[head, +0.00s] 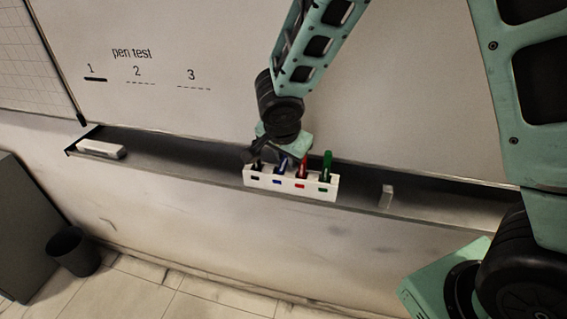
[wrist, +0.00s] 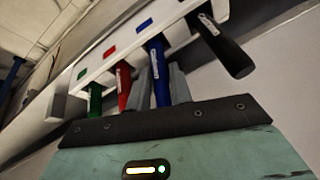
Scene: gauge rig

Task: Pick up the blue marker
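The blue marker (wrist: 158,72) stands in the white holder (wrist: 185,25), between red and black markers. In the head view the blue marker (head: 281,168) is partly hidden under my gripper (head: 281,158). In the wrist view the two grey fingers of my gripper (wrist: 162,88) are close together, one on each side of the blue marker, with no clear gap. The gripper looks shut on it. The marker's lower end is still in the holder.
The black marker (wrist: 222,45) is close beside my fingers. The red marker (head: 302,167) and green marker (head: 327,165) stand in the same holder. The ledge (head: 185,160) also bears an eraser (head: 100,149) and a small grey block (head: 386,196). A whiteboard (head: 190,45) rises behind.

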